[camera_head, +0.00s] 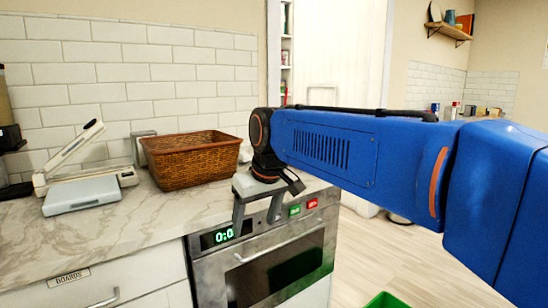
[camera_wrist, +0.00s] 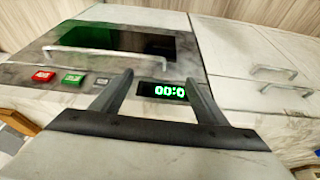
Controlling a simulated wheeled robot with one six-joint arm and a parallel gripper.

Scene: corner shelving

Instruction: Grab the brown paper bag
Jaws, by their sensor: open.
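I see no brown paper bag in either view. My gripper (camera_head: 257,218) is open and empty, pointing down in front of the oven's control panel, near the front edge of the marble counter. In the wrist view, the two fingers of my gripper (camera_wrist: 160,80) stand apart on either side of the oven's green digital display (camera_wrist: 170,91). Nothing is between the fingers.
A brown wicker basket (camera_head: 190,158) stands on the counter (camera_head: 150,212) left of my gripper. A grey-white device with a raised arm (camera_head: 85,180) is farther left. The oven (camera_head: 265,262) is below. A green bin (camera_head: 385,299) is on the floor. Open floor (camera_head: 375,250) lies right.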

